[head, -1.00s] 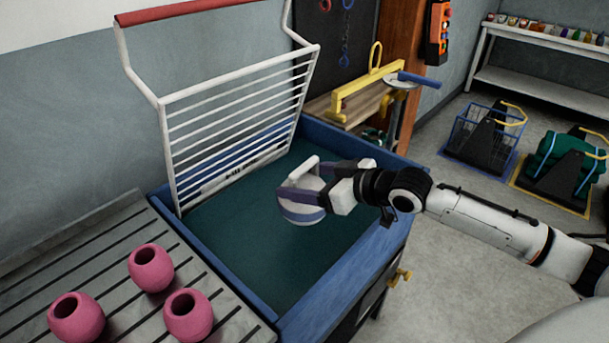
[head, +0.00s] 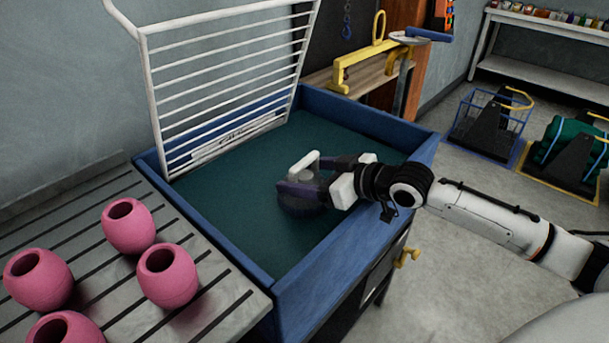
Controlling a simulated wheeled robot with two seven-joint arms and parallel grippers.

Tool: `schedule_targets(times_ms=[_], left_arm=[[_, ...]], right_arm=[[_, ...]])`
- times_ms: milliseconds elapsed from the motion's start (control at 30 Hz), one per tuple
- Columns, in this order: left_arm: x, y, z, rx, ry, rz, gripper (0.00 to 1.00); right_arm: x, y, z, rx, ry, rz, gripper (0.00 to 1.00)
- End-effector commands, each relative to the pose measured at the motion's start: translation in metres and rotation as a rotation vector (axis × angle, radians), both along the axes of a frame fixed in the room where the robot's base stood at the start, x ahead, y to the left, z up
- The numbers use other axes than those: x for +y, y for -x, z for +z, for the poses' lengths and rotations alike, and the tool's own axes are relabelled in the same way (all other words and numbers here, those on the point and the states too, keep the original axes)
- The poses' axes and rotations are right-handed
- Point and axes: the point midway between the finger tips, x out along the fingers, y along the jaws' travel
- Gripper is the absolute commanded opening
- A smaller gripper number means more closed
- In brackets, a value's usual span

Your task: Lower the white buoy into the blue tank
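The blue tank (head: 268,264) holds dark green water in the middle of the head view. My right gripper (head: 307,176) reaches in from the right over the tank's near right wall. Its dark fingers are shut on the buoy close to the handle, low at the water. The fingers partly hide the buoy. My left gripper is not in view.
A white rack (head: 228,75) stands upright along the tank's back left side. A yellow hanger (head: 370,62) is behind the tank. Open water surrounds the buoy.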

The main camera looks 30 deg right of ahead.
Motion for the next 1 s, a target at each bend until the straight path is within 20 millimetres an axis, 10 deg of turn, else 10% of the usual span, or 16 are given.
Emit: schedule_targets(times_ms=[300,333,433,1000], left_arm=[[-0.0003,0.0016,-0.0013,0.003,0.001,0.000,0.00],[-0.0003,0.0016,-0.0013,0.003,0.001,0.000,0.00],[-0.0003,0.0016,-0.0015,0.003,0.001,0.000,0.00],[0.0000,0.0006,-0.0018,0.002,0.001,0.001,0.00]], right_arm=[[0.0000,-0.0001,-0.0008,0.000,0.000,0.000,0.36],[0.0000,-0.0001,-0.0009,0.000,0.000,0.000,0.77],[0.0000,0.0000,-0.0011,0.000,0.000,0.000,0.94],[0.0000,0.0003,-0.0020,0.002,0.000,0.000,1.00]])
